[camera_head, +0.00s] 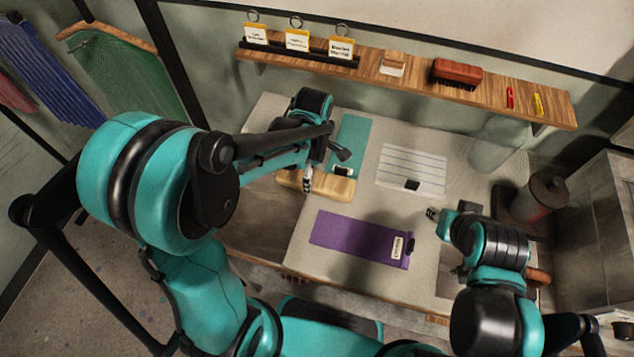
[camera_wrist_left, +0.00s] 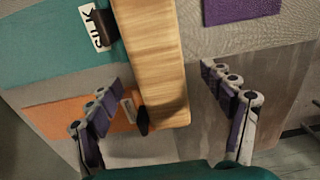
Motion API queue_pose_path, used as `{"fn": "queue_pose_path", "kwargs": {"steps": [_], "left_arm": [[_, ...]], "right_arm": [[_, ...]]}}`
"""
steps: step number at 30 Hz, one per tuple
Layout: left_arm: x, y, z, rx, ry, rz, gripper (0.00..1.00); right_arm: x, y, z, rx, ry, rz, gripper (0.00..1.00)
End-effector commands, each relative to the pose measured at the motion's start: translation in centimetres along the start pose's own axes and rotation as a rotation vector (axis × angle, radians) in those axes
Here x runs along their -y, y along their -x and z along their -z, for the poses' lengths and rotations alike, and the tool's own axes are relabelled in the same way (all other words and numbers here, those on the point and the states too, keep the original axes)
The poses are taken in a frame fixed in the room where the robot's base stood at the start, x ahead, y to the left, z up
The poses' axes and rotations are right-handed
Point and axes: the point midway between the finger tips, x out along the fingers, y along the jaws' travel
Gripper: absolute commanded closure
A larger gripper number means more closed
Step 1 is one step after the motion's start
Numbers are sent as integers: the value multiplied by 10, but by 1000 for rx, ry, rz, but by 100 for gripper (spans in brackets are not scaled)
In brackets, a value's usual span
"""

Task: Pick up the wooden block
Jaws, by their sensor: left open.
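The wooden block (camera_head: 332,187) is a long, light-brown bar. It lies on the worktable beside the lower end of a teal cloth, partly covered by my left gripper in the head view. My left gripper (camera_head: 326,168) is open above the block. In the left wrist view, the block (camera_wrist_left: 150,50) runs down between the two spread fingers of the left gripper (camera_wrist_left: 160,80), with a gap on each side. I cannot tell how far above it the fingertips are. My right gripper (camera_head: 450,210) is over the right of the table; its finger opening is unclear.
The teal cloth (camera_head: 352,140), a purple cloth (camera_head: 345,233) and a white striped sheet (camera_head: 412,170) lie on the table (camera_head: 290,240). An orange cloth (camera_wrist_left: 60,115) with a black clip lies near the block's end. A wall shelf (camera_head: 500,90) holds a brush (camera_head: 457,72).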

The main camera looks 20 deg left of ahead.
Motion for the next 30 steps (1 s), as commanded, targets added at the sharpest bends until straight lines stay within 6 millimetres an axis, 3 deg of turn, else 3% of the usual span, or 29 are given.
{"fn": "queue_pose_path", "kwargs": {"steps": [1, 5, 12, 21, 30], "left_arm": [[-2, -13, 0, 0, 0, 0, 19], [-2, -30, 0, 0, 0, -1, 19], [-2, -32, 0, 0, -1, -1, 19], [-2, -32, 0, 0, -1, -1, 90], [-2, -29, 0, 0, -1, -1, 90]], "right_arm": [[0, -6, -5, 0, 0, 0, 66], [0, -12, -9, 0, 0, 0, 66], [0, -11, -8, 0, 0, 0, 66], [0, -11, -8, 0, 0, 0, 66], [0, -10, -7, 0, 0, 0, 66]]}}
